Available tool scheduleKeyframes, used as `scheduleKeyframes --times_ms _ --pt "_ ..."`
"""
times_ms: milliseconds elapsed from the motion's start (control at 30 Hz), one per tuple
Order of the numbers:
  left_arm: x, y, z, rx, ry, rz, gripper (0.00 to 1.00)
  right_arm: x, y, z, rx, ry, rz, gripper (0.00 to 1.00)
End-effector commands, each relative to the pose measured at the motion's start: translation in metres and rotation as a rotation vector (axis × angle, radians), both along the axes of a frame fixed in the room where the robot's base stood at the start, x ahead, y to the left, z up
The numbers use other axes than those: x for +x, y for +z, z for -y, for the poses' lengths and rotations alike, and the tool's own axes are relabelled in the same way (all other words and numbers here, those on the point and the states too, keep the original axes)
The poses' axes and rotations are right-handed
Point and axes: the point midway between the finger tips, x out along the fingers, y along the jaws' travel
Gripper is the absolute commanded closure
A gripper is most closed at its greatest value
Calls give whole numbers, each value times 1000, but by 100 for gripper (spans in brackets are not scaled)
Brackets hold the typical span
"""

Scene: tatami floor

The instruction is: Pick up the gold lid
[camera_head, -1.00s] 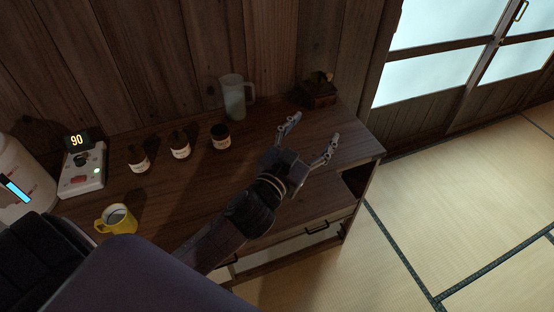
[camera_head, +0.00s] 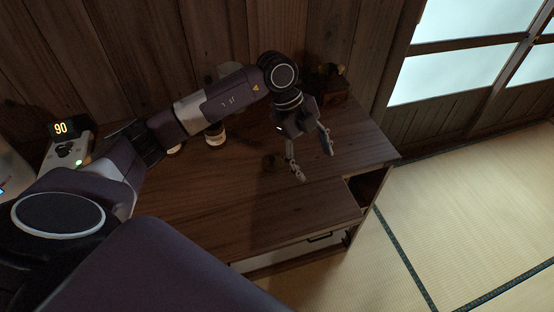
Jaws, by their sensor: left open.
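A small, dim brownish round object (camera_head: 272,160) lies on the wooden cabinet top (camera_head: 220,205); it may be the gold lid, but its colour and shape are hard to make out in the shadow. My left gripper (camera_head: 314,166) is open and empty, pointing down over the right part of the cabinet top. Its nearer finger is just right of the small object, apart from it in the picture. I cannot tell how high the fingertips are. My right gripper is not in view.
A dark wooden box-like item (camera_head: 330,84) stands at the back right. The front of the top is clear.

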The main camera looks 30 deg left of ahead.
Motion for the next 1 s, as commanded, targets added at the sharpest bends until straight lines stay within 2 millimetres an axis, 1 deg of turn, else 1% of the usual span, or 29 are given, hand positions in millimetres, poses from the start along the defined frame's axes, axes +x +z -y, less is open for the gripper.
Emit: scheduleKeyframes --times_ms 33,100,200,300,400,633,767,800,900,1000 --pt "3 -2 -32 94 57 -30 35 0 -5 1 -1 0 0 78" --pt "1 -1 -69 203 131 -73 35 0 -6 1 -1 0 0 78" --pt "-3 3 -106 309 213 -115 35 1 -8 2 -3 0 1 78" --pt "-5 5 -123 360 256 -136 35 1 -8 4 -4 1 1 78" --pt "-7 -3 -128 375 269 -145 35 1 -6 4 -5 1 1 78" --pt "-10 -28 -125 373 264 -145 35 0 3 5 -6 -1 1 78" --pt "-13 -48 -121 372 264 -146 35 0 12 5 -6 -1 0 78" --pt "-12 -54 -120 370 265 -146 35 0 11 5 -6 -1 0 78" --pt "-12 -66 -121 371 264 -144 35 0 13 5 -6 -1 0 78" --pt "-11 -70 -121 371 264 -142 35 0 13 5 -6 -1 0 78"
